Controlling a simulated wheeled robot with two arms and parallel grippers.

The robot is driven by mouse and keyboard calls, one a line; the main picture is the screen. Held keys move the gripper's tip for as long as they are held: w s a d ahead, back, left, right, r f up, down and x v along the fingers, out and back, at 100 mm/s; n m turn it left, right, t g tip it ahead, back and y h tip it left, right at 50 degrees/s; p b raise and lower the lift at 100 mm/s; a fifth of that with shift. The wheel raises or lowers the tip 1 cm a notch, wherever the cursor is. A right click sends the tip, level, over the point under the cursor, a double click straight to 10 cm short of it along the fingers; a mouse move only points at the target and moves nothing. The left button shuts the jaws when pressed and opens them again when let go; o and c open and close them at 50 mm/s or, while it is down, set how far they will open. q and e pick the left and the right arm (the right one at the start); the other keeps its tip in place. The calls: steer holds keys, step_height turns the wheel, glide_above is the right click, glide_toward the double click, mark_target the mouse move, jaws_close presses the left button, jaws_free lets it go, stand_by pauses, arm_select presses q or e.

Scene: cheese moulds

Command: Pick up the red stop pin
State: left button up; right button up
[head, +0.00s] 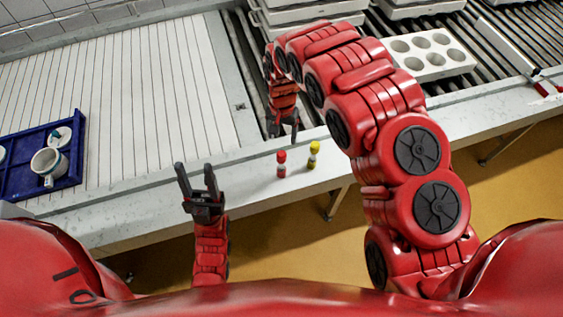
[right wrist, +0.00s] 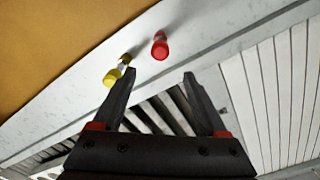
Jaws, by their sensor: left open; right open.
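The red stop pin (head: 281,163) stands upright on the pale front ledge, left of a yellow pin (head: 314,154). In the right wrist view the red stop pin (right wrist: 160,46) is just beyond the fingertips, and the yellow pin (right wrist: 115,72) is close to the left finger. My right gripper (head: 283,128) is open and empty, a little behind the red pin in the head view; it also shows in the right wrist view (right wrist: 160,82). My left gripper (head: 195,170) is open and empty, pointing up at the left, apart from both pins.
A white mould block (head: 430,72) sits on the rollers (head: 490,50) at the right. The ledge (head: 240,185) around the pins is mostly bare.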

steer(key=b, duration=0.6)
glide_toward(281, 164)
steer(key=shift+w+d+f, duration=0.25)
steer(key=shift+w+f, duration=0.55)
steer(key=shift+w, duration=0.05)
steer(key=shift+s+a+f, duration=0.1)
steer(key=shift+f, duration=0.15)
step_height(281, 164, down, 4)
steer(key=shift+f+p, duration=0.1)
steer(key=shift+p, duration=1.05)
steer(key=f+p, duration=0.1)
steer(key=f, duration=0.1)
steer(key=f+p, duration=0.1)
steer(key=f, duration=0.1)
steer(key=shift+s+a, duration=0.15)
steer(key=shift+s, duration=0.25)
steer(key=shift+w+f, duration=0.1)
steer(key=shift+f, duration=0.45)
steer(key=shift+c, duration=0.2)
jaws_close()
